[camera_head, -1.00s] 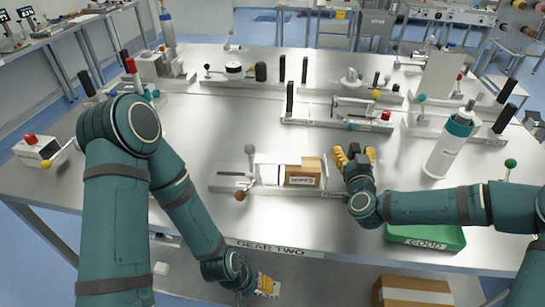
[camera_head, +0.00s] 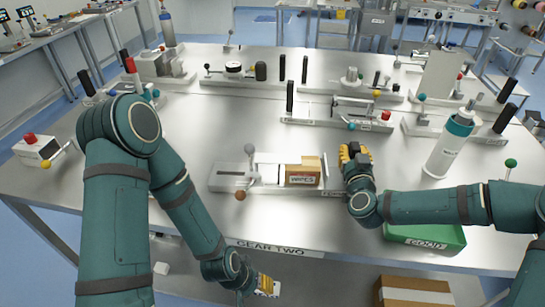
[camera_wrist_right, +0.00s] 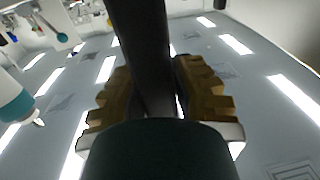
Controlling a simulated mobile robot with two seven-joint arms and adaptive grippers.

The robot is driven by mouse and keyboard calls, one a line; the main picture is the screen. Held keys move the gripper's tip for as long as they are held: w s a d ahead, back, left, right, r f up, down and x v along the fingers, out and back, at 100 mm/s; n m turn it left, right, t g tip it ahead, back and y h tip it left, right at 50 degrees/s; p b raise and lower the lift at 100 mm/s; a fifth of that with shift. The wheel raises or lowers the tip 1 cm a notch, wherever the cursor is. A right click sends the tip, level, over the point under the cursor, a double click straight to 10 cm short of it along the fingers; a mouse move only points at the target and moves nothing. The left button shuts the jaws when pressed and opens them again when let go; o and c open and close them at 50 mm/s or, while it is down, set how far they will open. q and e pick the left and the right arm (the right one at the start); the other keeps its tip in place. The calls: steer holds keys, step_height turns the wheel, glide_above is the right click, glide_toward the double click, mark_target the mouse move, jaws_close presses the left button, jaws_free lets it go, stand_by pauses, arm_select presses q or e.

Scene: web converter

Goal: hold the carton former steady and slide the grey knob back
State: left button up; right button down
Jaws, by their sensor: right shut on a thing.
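The carton former (camera_head: 225,178) is a pale base near the middle of the table's front. A small brown carton (camera_head: 303,172) sits at its right part. The grey knob (camera_head: 250,149) tops an upright lever at its left part, with a brown ball (camera_head: 240,195) below. My right gripper (camera_head: 355,152) is at the former's right end, and the right wrist view shows its fingers shut around a dark upright post (camera_wrist_right: 145,60). The post is mostly hidden in the head view. My left gripper (camera_head: 267,285) is low, beyond the table's front edge, apart from the former; its opening is unclear.
A green tray (camera_head: 425,237) lies right of the former, under my right forearm. A white bottle with a teal top (camera_head: 447,150) stands to the right. Other fixtures line the back. A brown box (camera_head: 413,291) is below the front edge.

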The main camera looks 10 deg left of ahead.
arm_select(q)
steer(key=shift+f+b, duration=0.4)
arm_select(e)
steer(key=shift+s+f, duration=0.1)
steer(key=shift+f, duration=0.25)
